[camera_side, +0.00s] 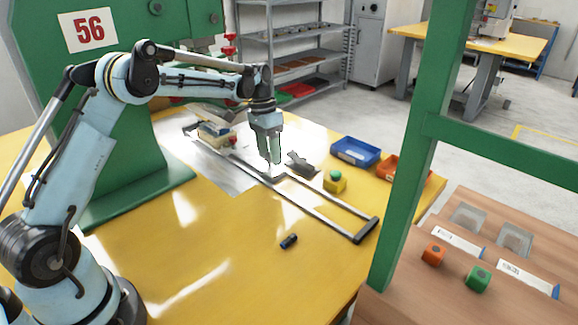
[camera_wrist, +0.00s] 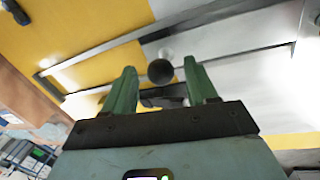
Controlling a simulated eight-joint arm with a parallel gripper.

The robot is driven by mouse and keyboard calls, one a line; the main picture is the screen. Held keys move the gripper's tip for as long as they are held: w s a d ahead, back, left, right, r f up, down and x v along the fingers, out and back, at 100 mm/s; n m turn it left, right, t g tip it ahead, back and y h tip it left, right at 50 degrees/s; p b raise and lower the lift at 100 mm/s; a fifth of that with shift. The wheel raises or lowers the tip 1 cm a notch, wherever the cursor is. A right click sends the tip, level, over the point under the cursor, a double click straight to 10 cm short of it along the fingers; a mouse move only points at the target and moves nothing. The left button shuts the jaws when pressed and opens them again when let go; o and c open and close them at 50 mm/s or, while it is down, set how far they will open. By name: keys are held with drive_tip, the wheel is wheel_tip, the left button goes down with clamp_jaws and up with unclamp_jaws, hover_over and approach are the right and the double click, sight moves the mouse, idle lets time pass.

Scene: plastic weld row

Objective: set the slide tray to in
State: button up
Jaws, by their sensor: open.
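Two long rails (camera_side: 325,205) run from the green machine toward the front right, ending at a dark crossbar (camera_side: 367,230). Pale metal (camera_side: 232,180) lies around their rear half; the slide tray's own outline is hard to separate from it in the glare. My gripper (camera_side: 273,161) points down over the middle of the rails, with its green fingers open. In the wrist view, a dark round knob (camera_wrist: 160,72) shows between the parted fingers (camera_wrist: 159,66). I cannot tell whether they touch it. Pale metal (camera_wrist: 235,75) shows beyond it, with yellow table toward the left.
A yellow box with a green button (camera_side: 335,181), a dark grey piece (camera_side: 301,163), a blue bin (camera_side: 355,151) and an orange bin (camera_side: 392,169) stand right of the rails. A small dark cylinder (camera_side: 289,241) lies in front. A green post (camera_side: 415,150) rises at right.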

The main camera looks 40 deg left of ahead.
drive_tip(key=shift+r, duration=0.1)
wheel_tip(320, 180, up, 12)
drive_tip(key=a, duration=0.2)
drive_tip(key=shift+w+a, duration=0.15)
drive_tip(key=shift+w, duration=0.05)
drive_tip(key=shift+f, duration=0.2)
drive_tip(key=d+n+y, duration=0.4)
drive_tip(key=d, duration=0.1)
drive_tip(key=f, duration=0.4)
drive_tip(key=a+f, duration=0.1)
drive_tip(key=f, duration=0.3)
drive_tip(key=a+f, duration=0.1)
drive_tip(key=f, duration=0.3)
drive_tip(key=shift+s+a, duration=0.1)
drive_tip(key=shift+s, duration=0.15)
drive_tip(key=shift+c, duration=0.3)
drive_tip(key=shift+r, duration=0.1)
clamp_jaws()
